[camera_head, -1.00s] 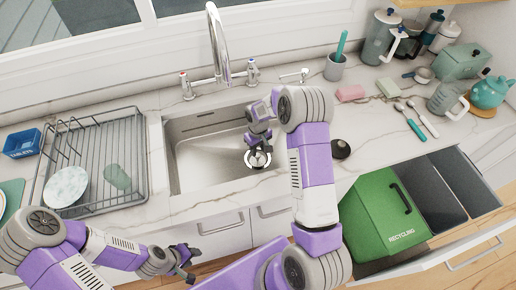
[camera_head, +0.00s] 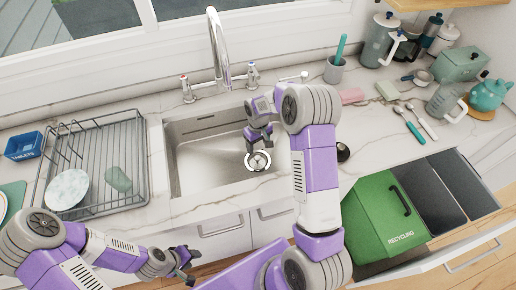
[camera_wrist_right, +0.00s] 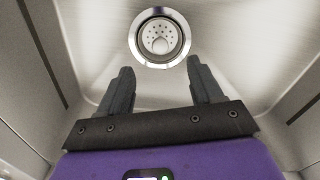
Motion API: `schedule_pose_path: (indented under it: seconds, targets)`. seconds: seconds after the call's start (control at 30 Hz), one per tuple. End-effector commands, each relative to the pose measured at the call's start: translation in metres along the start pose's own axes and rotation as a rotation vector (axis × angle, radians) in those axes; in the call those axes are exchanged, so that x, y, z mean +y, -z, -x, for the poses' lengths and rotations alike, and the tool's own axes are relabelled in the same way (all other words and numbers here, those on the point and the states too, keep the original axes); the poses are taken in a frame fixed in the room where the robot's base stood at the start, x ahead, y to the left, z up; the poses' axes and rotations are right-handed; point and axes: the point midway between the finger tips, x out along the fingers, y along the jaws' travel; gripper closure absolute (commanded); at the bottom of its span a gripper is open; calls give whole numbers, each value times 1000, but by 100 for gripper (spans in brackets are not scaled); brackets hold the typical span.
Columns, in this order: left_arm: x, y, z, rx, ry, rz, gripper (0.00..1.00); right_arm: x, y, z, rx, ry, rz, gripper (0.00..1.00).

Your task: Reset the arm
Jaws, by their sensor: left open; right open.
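My right gripper (camera_head: 257,146) hangs over the sink basin (camera_head: 190,165) in the head view. In the right wrist view the right gripper (camera_wrist_right: 160,85) shows its two dark fingers apart with nothing between them. The round metal drain (camera_wrist_right: 160,40) lies beyond the fingertips on the basin floor. My left gripper (camera_head: 188,268) is low in front of the counter, near the cabinet doors, open and with nothing visible in it.
A dish rack (camera_head: 140,150) with a plate (camera_head: 67,189) stands left of the sink. The faucet (camera_head: 217,45) rises behind the basin. At right, an open drawer holds a green recycling bin (camera_head: 380,215). Jars and a teapot (camera_head: 489,95) crowd the back right counter.

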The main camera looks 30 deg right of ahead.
Motion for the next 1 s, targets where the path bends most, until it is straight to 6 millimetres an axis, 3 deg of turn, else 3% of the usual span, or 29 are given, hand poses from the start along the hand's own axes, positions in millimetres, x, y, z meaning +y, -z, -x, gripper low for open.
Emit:
schedule_pose_path:
  seconds: [0.2, 0.57, 0.83, 1.0]
  targets:
    - [2, 0, 5, 0, 0, 0, 57, 0, 0, 28, -1, 1, 0, 35]
    - [4, 0, 10, 0, 0, 0, 57, 0, 0, 37, -1, 1, 0, 35]
    - [21, -2, 57, 0, 0, 0, 57, 0, 0, 87, -1, 1, 0, 35]
    - [28, -3, 76, 0, 0, 0, 57, 0, 0, 107, -1, 1, 0, 35]
